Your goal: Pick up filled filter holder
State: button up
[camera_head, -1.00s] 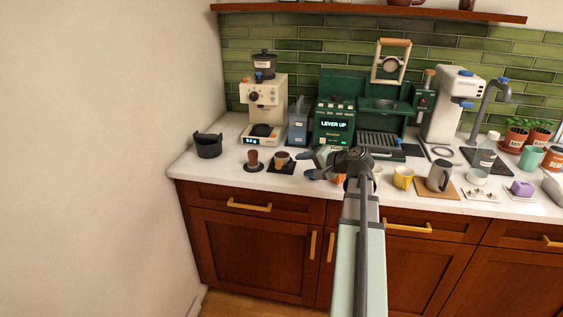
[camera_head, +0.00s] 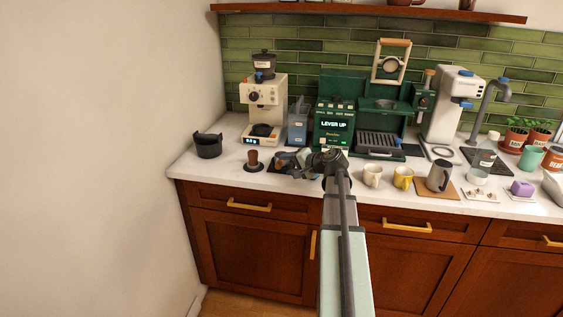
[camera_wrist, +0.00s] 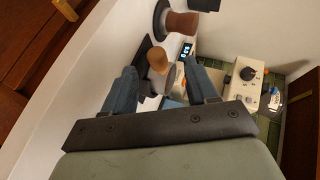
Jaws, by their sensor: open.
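In the wrist view, the filter holder (camera_wrist: 157,59) shows a tan-brown rounded part and a grey body on a dark mat (camera_wrist: 142,54). Its grey part lies between the two blue-grey fingers of my gripper (camera_wrist: 162,84). The gripper is open, with a finger on either side; I cannot tell whether either finger touches it. In the head view my gripper (camera_head: 287,160) is low over the counter at that mat and hides most of the holder. What fills the holder cannot be made out.
A brown-handled tamper (camera_head: 253,160) stands on its own mat just left. A black cup-like container (camera_head: 208,145) is at the counter's left end. The cream grinder (camera_head: 264,105) and green espresso machine (camera_head: 335,122) stand behind. Mugs (camera_head: 372,175) and a pitcher (camera_head: 439,176) are to the right.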

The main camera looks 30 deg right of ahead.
aim_at(280, 166)
jog(key=x, duration=0.4)
jog(key=shift+w+f, duration=0.15)
jog(key=shift+f, duration=0.15)
grip_shut()
